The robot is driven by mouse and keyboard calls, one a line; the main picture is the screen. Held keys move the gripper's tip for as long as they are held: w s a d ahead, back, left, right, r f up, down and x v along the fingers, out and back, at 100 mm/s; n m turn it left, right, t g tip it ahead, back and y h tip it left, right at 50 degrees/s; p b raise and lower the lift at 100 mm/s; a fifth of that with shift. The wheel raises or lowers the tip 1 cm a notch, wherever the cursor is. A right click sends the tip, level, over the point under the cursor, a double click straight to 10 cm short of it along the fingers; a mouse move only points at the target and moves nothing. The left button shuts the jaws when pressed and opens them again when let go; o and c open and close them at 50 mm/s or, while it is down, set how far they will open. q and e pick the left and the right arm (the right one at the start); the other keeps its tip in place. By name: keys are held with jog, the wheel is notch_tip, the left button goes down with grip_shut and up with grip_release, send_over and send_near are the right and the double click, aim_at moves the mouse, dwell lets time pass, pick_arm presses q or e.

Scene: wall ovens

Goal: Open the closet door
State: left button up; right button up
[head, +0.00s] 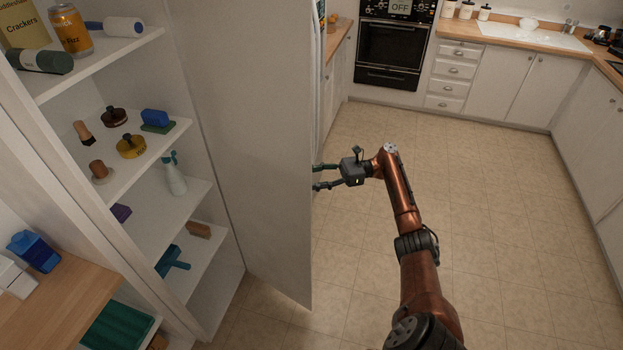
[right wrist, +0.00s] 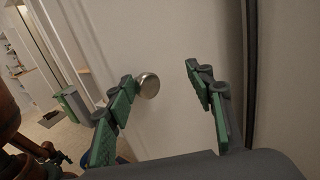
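The closet door (head: 262,150) stands swung open, and the closet shelves (head: 150,140) show to its left in the head view. My right gripper (head: 318,177) is just beyond the door's outer side, with its fingers apart. In the right wrist view the door (right wrist: 190,125) fills much of the picture, and a round metal knob (right wrist: 147,85) shows beside the left finger of my right gripper (right wrist: 160,90). The fingers are spread and do not close on the knob. Whether the left finger touches the knob I cannot tell. My left gripper is not in view.
The shelves hold brushes, a spray bottle (head: 173,174), a can (head: 70,28) and other goods. A wooden counter (head: 60,305) is at the lower left. An oven (head: 393,42) and white cabinets line the back. The tiled floor (head: 490,220) to the right is clear.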

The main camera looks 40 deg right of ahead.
pick_arm(q)
jog(key=shift+w, duration=0.75)
pick_arm(e)
jog(key=v, duration=0.7)
jog(key=shift+d, duration=0.2)
pick_arm(q)
jog(key=shift+d, duration=0.1)
pick_arm(e)
jog(key=shift+s+f, duration=0.1)
jog(key=shift+s, duration=0.1)
